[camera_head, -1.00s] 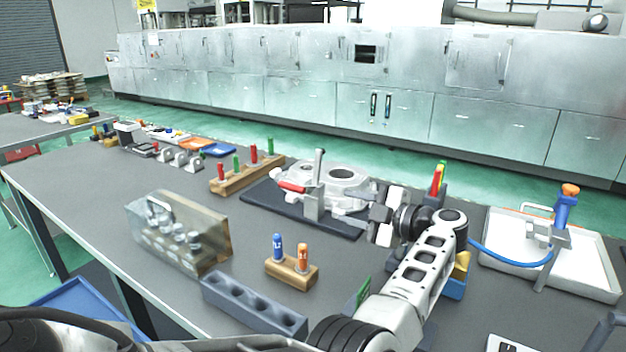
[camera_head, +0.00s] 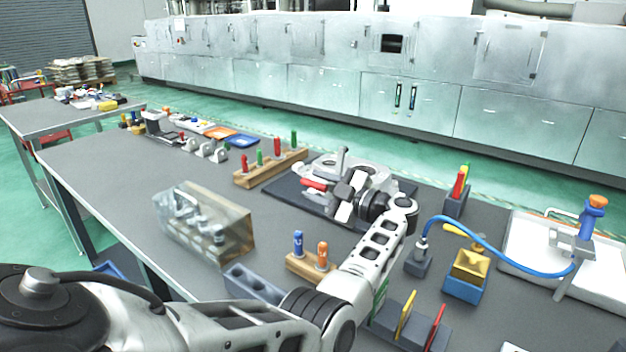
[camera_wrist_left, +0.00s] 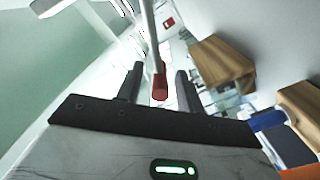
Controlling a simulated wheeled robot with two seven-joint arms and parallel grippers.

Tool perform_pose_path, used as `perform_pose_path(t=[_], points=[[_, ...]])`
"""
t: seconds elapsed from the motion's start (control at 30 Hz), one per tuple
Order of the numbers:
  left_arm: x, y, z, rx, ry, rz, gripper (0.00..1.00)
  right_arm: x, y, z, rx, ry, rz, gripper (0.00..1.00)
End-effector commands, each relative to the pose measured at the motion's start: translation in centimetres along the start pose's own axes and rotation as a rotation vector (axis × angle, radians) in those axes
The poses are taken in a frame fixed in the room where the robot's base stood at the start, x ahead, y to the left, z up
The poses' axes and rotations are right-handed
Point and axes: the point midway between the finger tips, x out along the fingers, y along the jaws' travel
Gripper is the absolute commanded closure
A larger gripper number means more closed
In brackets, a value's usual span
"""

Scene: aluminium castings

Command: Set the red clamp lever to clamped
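The red clamp lever (camera_head: 314,184) sits at the near left side of the white casting (camera_head: 372,172) on a dark base plate (camera_head: 290,196). Its grip points left, beside an upright grey post (camera_head: 341,160). My left gripper (camera_head: 346,195) is just right of the red grip and hides part of the clamp and casting. In the left wrist view the gripper (camera_wrist_left: 160,82) is open, and the red grip (camera_wrist_left: 160,88) shows between its two fingers with gaps on both sides. I cannot tell its depth relative to the fingertips. My right gripper is not in view.
A wooden rack with red and green pegs (camera_head: 270,168) stands behind left. A clear box (camera_head: 205,225) and a small wooden block with blue and orange pegs (camera_head: 312,264) stand in front. A blue hose (camera_head: 480,237) arches on the right beside a white tray (camera_head: 525,232).

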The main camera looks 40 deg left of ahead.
Motion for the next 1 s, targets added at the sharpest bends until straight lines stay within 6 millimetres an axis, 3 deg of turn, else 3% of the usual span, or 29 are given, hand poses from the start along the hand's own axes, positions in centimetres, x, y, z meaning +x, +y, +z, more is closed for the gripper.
perform_pose_path(t=[0.17, 0.47, 0.6, 0.63, 1.0], points=[[1.5, 0.0, 0.0, 0.000, 0.000, 0.001, 0.63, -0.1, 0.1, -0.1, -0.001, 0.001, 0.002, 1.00], [1.7, -0.1, 0.1, -0.001, -0.001, 0.000, 0.63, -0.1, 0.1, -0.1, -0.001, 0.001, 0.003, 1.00], [1.7, -0.1, 0.1, -0.001, -0.001, 0.000, 0.96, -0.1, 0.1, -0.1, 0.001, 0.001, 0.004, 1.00], [1.7, -0.1, 0.1, -0.001, -0.001, 0.000, 1.00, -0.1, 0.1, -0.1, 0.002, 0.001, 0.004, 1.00], [0.9, 0.5, 0.4, 0.038, -0.010, 0.007, 1.00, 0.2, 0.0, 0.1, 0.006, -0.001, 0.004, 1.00]])
